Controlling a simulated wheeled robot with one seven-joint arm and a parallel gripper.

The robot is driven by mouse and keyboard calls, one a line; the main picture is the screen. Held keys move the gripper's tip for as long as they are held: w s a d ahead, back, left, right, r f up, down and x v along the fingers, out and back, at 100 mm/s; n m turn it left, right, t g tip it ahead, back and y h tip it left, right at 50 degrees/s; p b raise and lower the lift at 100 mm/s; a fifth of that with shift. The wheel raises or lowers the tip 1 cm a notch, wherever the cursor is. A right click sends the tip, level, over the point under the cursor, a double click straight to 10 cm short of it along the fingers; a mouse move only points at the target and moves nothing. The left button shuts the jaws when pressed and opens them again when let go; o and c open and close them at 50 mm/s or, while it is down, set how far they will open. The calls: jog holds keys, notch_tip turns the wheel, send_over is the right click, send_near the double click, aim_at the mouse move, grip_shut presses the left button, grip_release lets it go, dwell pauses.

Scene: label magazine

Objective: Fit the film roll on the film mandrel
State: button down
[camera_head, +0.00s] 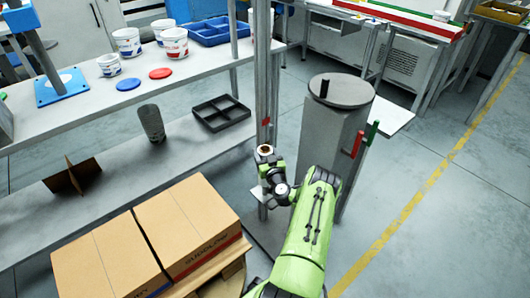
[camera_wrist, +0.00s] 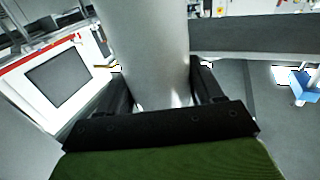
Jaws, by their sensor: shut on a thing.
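The film mandrel (camera_head: 324,88) is a short black upright peg on a round grey plate (camera_head: 343,91) on top of a grey pillar. My gripper (camera_head: 267,161) is left of the pillar, apart from the mandrel. It is shut on the film roll (camera_head: 265,149), which looks small with a brown core and open top. In the wrist view the roll (camera_wrist: 145,40) is a large pale grey cylinder between the two black fingers of my gripper (camera_wrist: 160,88). Its ends are out of that view.
A metal post (camera_head: 263,60) stands close behind my gripper. A red handle (camera_head: 357,138) and a green handle (camera_head: 373,131) stick up beside the pillar. A shelf bench (camera_head: 190,95) with tubs is at left. Cardboard boxes (camera_head: 190,225) are at lower left. Floor at right is clear.

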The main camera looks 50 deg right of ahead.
jog(key=shift+f, duration=3.65)
jog(key=shift+c, duration=0.4)
grip_release()
jog(key=shift+f, duration=0.15)
jog(key=p+v, duration=0.5)
jog(key=v, duration=1)
jog(key=shift+s+a, duration=0.25)
jog(key=shift+a, duration=0.05)
